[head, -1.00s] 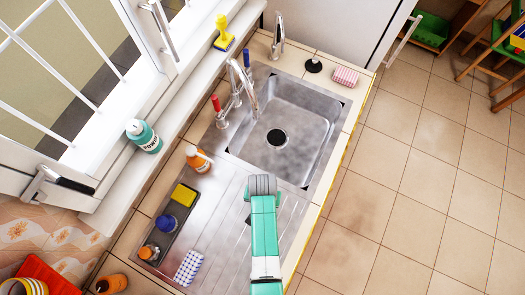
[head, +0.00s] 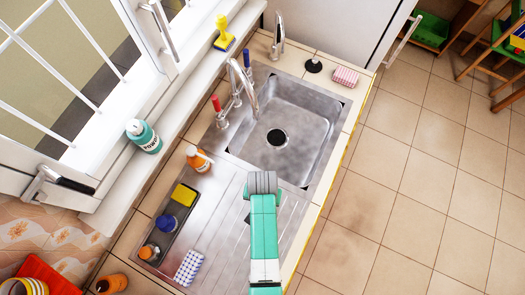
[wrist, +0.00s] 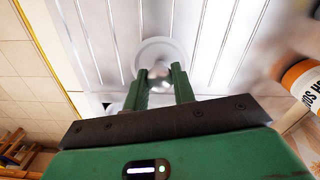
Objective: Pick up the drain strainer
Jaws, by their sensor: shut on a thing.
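The drain strainer (wrist: 152,48) shows in the wrist view as a pale round disc with a shiny knob at its middle, over the ribbed steel drainboard. My gripper (wrist: 160,76) has its two green fingers on either side of the knob, shut on it. Whether the disc touches the drainboard or is lifted cannot be told. In the head view my green and grey arm hangs over the drainboard beside the basin and hides the strainer and the fingers.
The sink basin (head: 305,120) with a dark drain (head: 277,137) lies beyond my arm. An orange-and-white bottle (head: 199,158) stands left of it, close by in the wrist view (wrist: 302,80). A tray with a yellow sponge (head: 184,195) and a cloth (head: 189,268) lie left.

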